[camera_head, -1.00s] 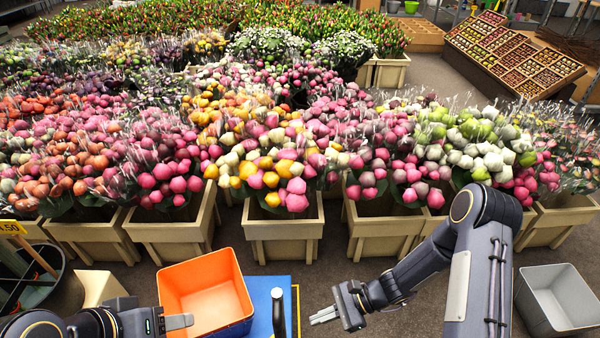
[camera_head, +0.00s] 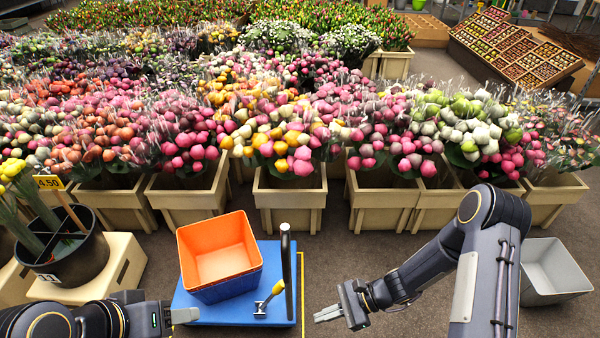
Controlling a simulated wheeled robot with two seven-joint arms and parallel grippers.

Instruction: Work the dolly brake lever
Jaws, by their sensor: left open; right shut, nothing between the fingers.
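The blue dolly (camera_head: 276,256) stands on the floor at the lower middle, with an upright black handle post (camera_head: 287,270) at its right side. The brake lever (camera_head: 269,298), a pale metal stem with yellow parts, stands tilted on the deck just left of the post. My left gripper (camera_head: 190,315) is open at the dolly's lower left corner, left of the lever and apart from it; part of its jaw is hidden. My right gripper (camera_head: 325,314) is shut and empty, right of the dolly and the post, touching nothing.
An orange crate (camera_head: 218,252) sits on the dolly behind the lever. A grey crate (camera_head: 553,272) stands at the right. A black bucket (camera_head: 82,262) on a cream stand is at the left. Wooden flower boxes (camera_head: 288,195) line the back. Bare floor lies right of the dolly.

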